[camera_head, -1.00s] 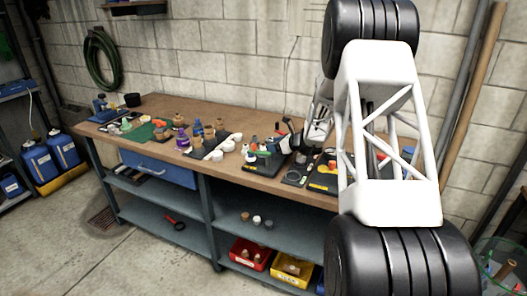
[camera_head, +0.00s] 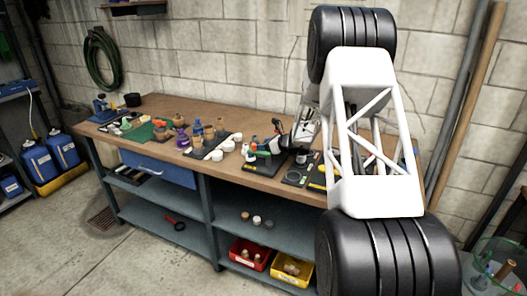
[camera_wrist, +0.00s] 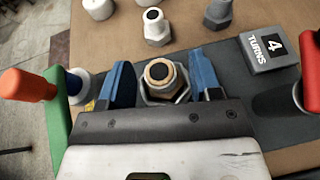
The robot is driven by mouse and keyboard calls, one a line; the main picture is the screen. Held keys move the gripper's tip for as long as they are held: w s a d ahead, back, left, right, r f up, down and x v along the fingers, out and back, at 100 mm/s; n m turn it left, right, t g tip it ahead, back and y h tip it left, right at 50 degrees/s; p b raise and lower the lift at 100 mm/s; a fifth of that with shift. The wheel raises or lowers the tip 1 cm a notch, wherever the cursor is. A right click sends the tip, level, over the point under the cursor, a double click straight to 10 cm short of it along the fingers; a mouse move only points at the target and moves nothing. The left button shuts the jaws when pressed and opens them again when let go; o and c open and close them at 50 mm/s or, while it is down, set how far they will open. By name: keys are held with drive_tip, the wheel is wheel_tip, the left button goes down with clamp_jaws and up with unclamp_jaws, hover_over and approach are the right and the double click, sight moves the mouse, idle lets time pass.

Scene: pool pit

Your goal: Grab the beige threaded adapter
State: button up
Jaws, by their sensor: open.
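In the wrist view a round fitting with a beige ring around a dark centre (camera_wrist: 159,72) stands upright in or on a grey metal hex body; it looks like the beige threaded adapter. My gripper (camera_wrist: 160,62) is open, with one blue finger to the left of this fitting and one to the right. Gaps show between the fingers and the beige ring. The lower part of the fitting is hidden by the gripper body. In the head view my gripper (camera_head: 279,139) is low over the workbench (camera_head: 262,184), among small parts, and the adapter cannot be made out.
A green bracket (camera_wrist: 58,125) with an orange handle (camera_wrist: 25,84) is close on the left. A red-handled part (camera_wrist: 314,70) is on the right. A "4 TURNS" block (camera_wrist: 268,52) and pale hex fittings (camera_wrist: 156,28) stand beyond the fingers. Bare bench shows at the top.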

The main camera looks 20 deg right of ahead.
idle(0.3)
clamp_jaws()
idle(0.3)
drive_tip(key=shift+r, duration=5)
